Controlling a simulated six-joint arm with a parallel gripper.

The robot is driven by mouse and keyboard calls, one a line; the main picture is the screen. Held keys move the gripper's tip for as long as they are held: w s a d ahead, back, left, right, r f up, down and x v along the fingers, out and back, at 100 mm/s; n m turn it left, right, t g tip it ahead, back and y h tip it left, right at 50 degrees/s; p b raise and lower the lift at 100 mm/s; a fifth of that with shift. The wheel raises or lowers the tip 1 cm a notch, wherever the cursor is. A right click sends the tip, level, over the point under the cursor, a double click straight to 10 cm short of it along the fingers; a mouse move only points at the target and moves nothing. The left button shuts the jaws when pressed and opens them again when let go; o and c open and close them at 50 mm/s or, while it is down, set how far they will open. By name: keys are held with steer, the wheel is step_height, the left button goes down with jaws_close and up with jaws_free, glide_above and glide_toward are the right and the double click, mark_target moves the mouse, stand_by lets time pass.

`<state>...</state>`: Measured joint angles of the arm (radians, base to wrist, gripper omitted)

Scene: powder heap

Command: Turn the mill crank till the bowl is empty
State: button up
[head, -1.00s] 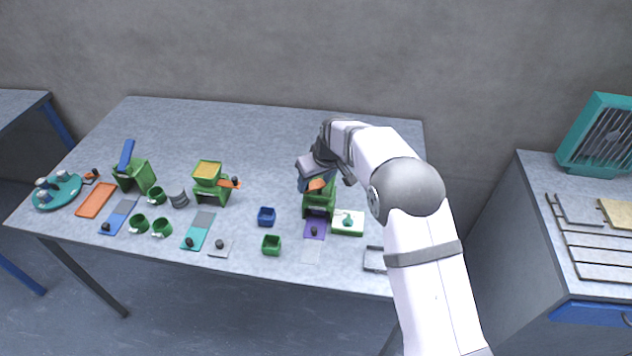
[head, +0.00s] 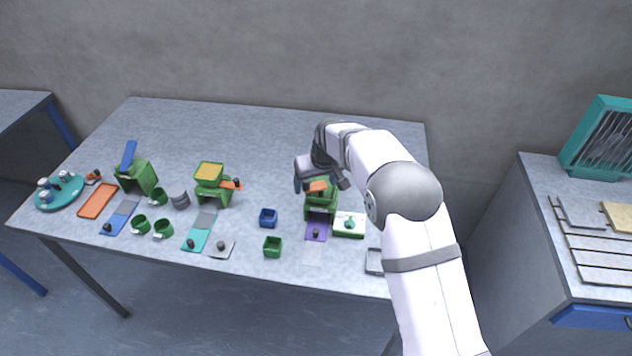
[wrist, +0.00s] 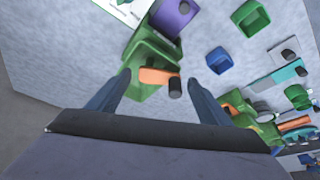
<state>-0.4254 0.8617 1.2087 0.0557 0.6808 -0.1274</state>
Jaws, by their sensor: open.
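The right green mill (head: 318,212) stands under my gripper (head: 322,187), which partly covers its top. Its orange crank (head: 317,186) shows between my fingers. In the wrist view, the orange crank (wrist: 153,76) with its dark knob (wrist: 175,88) lies between the two open fingertips of my gripper (wrist: 160,80). The fingers stand either side of the knob, and I cannot tell whether they touch it. The bowl of this mill is mostly hidden, so I cannot tell what it holds. A second green mill (head: 212,194) at left has yellow powder (head: 209,171) in its bowl and an orange crank (head: 231,184).
A purple slide (head: 316,230) lies before the right mill, beside a white-topped green box (head: 349,225). A blue cup (head: 268,217) and a green cup (head: 272,246) stand to its left. More cups and a teal turntable (head: 59,192) are farther left. The table's back is clear.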

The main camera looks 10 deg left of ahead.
steer(key=shift+r, duration=0.1)
steer(key=b+v, duration=0.3)
steer(key=v, duration=0.4)
stand_by(0.4)
steer(key=shift+p+x, duration=0.65)
steer(key=shift+x, duration=2.95)
